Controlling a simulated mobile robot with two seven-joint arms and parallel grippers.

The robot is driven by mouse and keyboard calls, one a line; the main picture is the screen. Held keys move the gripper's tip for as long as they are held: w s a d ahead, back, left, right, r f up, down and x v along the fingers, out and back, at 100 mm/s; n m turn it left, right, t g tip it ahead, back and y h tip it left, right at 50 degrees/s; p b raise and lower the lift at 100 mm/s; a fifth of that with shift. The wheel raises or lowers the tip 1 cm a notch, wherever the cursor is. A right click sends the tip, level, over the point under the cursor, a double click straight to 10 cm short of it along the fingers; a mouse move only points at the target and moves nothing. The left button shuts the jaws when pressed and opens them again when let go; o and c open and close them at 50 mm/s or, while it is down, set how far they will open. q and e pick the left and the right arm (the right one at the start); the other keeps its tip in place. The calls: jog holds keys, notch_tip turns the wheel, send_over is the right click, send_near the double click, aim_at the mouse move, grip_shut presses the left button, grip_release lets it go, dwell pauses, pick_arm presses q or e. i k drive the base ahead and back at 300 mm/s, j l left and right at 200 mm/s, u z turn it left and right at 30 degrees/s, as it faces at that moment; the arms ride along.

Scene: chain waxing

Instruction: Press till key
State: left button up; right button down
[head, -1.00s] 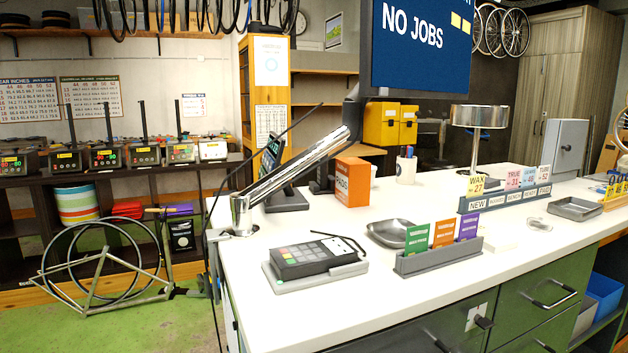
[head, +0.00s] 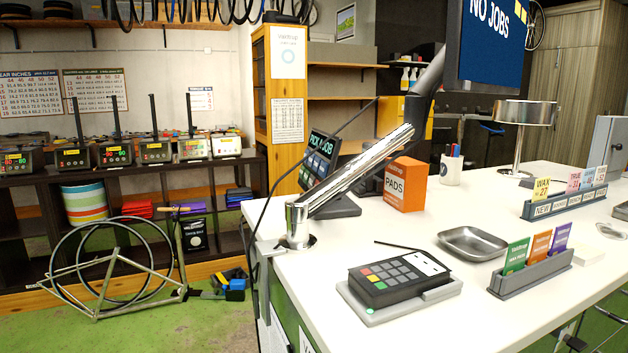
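A black keypad terminal (head: 398,279) sits on a light grey base (head: 372,317) at the near end of the white counter. It has grey keys, with red, yellow and green ones at its left side, and a pale label on the right. A tilted dark touch screen (head: 318,163) reading "PICK A JOB" with several tiles stands behind it. A chrome post partly hides the screen's stand. I cannot tell for certain which of these is the till. Neither of my grippers is in view.
The chrome post (head: 298,225) and its slanted arm rise at the counter's left corner. An orange PADS box (head: 405,185), a metal dish (head: 472,243) and a card holder (head: 530,274) stand on the counter (head: 330,268). A bicycle frame (head: 110,275) leans at left over green floor.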

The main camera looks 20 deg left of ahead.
aim_at(312, 179)
jog(key=j+z, duration=0.4)
jog(key=j, duration=1.45)
jog(key=k+j, duration=0.1)
jog(key=j, duration=2.55)
jog(key=i+z, duration=0.05)
